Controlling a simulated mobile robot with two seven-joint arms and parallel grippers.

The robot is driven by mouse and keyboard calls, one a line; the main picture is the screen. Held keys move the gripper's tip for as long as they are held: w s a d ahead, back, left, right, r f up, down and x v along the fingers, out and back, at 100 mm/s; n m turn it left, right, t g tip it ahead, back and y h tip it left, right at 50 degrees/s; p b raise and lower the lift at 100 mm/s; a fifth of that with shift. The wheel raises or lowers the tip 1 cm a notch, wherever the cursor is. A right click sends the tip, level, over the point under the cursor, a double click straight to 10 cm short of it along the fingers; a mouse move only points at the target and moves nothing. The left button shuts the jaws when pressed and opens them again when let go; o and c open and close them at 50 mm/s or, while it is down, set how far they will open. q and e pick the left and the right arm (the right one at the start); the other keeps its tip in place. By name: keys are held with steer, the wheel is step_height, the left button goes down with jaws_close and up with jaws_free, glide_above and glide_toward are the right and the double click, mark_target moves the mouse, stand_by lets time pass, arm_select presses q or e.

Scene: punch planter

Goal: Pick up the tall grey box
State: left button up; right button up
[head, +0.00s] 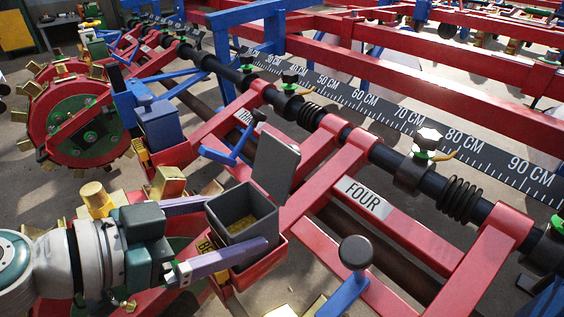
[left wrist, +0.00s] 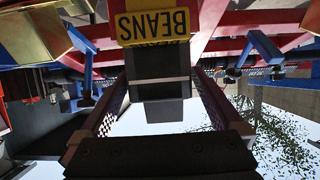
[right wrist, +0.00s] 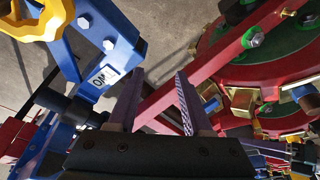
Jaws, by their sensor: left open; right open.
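The tall grey box (head: 243,222) is open-topped with some yellowish contents at its bottom, and it sits in a red holder (head: 258,268) on the frame. Its dark grey lid (head: 277,165) stands open behind it. My left gripper (head: 247,226) is open, with one purple finger along each side of the box; firm contact cannot be told. In the left wrist view the grey box (left wrist: 158,88) shows between the two fingers, below a yellow BEANS plate (left wrist: 153,26). My right gripper (right wrist: 158,78) is open and empty, in the right wrist view only.
A FOUR-labelled red beam (head: 364,197) and a black-knobbed blue lever (head: 352,270) lie to the right. A blue box (head: 161,125) and a red wheel (head: 80,115) are to the left. A blue bracket (right wrist: 100,60) and red discs (right wrist: 270,70) flank my right gripper.

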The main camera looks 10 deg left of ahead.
mark_target(263, 215)
arm_select(q)
steer(key=x, duration=0.3)
steer(key=shift+r, duration=0.1)
steer(key=shift+s, duration=0.1)
steer(key=shift+c, duration=0.7)
steer(key=c, duration=1.3)
steer(key=shift+o, duration=0.2)
step_height(263, 215, up, 20)
steer(key=p, duration=1.2)
steer(key=shift+p, duration=0.4)
